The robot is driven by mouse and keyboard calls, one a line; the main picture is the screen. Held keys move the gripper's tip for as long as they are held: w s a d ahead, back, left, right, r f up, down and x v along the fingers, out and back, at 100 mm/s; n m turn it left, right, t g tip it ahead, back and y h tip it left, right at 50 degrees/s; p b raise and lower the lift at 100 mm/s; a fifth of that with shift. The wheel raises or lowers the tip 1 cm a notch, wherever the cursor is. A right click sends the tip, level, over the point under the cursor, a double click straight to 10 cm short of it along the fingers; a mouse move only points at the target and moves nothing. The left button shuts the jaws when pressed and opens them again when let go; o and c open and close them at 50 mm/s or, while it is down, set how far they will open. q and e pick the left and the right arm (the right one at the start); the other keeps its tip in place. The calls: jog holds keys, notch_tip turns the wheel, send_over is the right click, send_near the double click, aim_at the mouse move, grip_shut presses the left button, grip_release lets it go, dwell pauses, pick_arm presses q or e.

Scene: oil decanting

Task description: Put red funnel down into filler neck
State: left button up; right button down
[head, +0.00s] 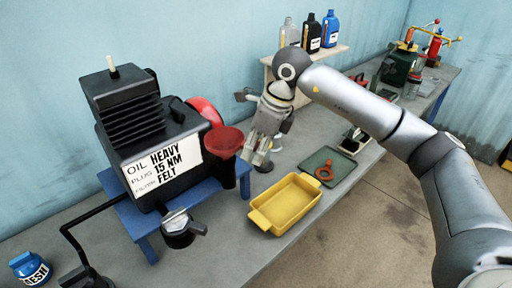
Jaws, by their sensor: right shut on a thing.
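The red funnel (226,141) is upright at the right side of the black engine, its wide mouth up. My right gripper (250,156) comes in from the right and is shut on the funnel's right side; the exact grip is hard to make out. A dark upright cylinder (228,176), which may be the filler neck, shows just below the funnel. The funnel's lower end is hidden, so I cannot tell whether it is inside the neck. My left gripper is not in view.
The black engine (150,170) with its label stands on a blue stand (142,243). A yellow tray (284,204) and a green tray (327,167) with an orange-red tool lie to the right. A black cup (178,238) is in front. Bottles (312,35) stand on a shelf behind.

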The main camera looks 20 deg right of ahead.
jog(key=shift+f+b, duration=0.4)
jog(key=shift+f, duration=0.2)
jog(key=c, duration=1.1)
grip_release()
jog(key=shift+r, duration=0.1)
jog(key=v, duration=1.2)
